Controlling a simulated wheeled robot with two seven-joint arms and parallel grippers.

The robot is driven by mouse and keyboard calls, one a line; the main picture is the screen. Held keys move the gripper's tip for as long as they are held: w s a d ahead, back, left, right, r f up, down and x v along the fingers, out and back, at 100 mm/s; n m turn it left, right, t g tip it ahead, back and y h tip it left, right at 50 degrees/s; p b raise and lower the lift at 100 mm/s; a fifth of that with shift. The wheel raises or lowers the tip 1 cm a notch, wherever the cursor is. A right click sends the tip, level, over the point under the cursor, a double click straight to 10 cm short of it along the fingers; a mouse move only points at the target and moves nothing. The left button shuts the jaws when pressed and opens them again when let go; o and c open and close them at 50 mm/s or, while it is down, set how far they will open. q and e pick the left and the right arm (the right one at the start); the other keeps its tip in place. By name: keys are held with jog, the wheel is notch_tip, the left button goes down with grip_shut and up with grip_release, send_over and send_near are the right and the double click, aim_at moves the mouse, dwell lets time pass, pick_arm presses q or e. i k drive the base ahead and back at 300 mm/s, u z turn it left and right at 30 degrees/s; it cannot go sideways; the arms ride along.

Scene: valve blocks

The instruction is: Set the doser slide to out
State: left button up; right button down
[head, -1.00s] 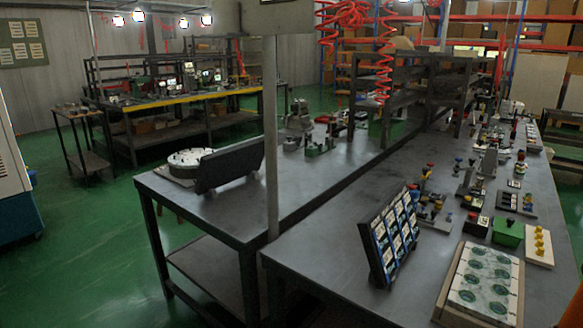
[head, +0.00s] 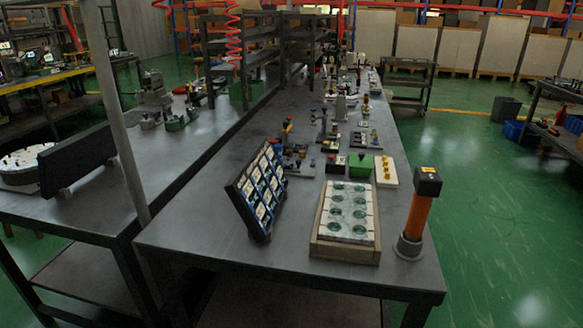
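I cannot pick out the doser or its slide for sure among the small devices on the long bench. Several small valve blocks with coloured knobs (head: 328,128) stand along the middle and far part of the bench. A green block (head: 361,165) and a white plate with yellow knobs (head: 386,171) stand nearer, on the right side. They are too small to read any slide position. Neither of my grippers is in the head view.
The long grey bench (head: 200,262) fills the middle. A tilted panel of cards (head: 257,193), a wooden tray with green round recesses (head: 345,254) and an orange post with a black top (head: 418,218) stand near its front edge. Green floor (head: 480,235) is clear at right.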

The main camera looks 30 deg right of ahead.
aim_at(297, 169)
jog(key=z, duration=1.15)
jog(key=i, duration=0.4)
jog(key=u, duration=1.15)
